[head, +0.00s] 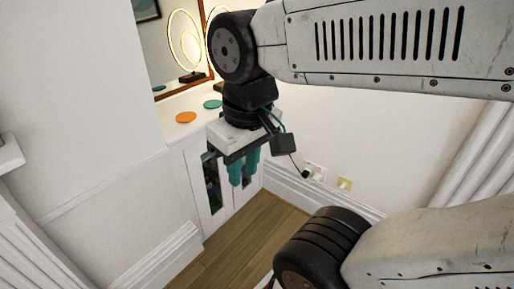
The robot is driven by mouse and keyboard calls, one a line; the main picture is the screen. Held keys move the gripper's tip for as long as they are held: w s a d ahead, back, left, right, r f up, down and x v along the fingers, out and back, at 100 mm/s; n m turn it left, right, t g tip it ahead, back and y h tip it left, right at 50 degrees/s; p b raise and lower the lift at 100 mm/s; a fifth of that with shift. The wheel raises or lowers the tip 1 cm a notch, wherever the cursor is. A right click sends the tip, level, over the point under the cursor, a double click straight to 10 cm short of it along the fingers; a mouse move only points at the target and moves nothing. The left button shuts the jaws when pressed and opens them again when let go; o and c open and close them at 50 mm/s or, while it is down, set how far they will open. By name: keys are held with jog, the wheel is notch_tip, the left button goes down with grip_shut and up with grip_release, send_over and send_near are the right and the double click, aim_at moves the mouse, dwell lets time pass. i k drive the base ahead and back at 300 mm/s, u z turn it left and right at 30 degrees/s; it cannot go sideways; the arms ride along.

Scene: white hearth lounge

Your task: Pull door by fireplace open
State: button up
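The white cabinet (187,163) stands low in the alcove, between the white wall sections. Whether the door is closed or ajar is unclear. I see nothing clearly held between the fingers, and contact with the door cannot be made out. No handle shows clearly.
An orange disc (186,117) and a teal disc (212,104) lie on the cabinet top, near a lit ring lamp (184,42) and a wood-framed mirror. Wall sockets (344,184) sit above the skirting board. The wooden floor (240,243) in front is bare.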

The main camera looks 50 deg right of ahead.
aim_at(209, 223)
jog(key=z, duration=0.35)
jog(key=i, duration=1.25)
jog(key=u, duration=0.4)
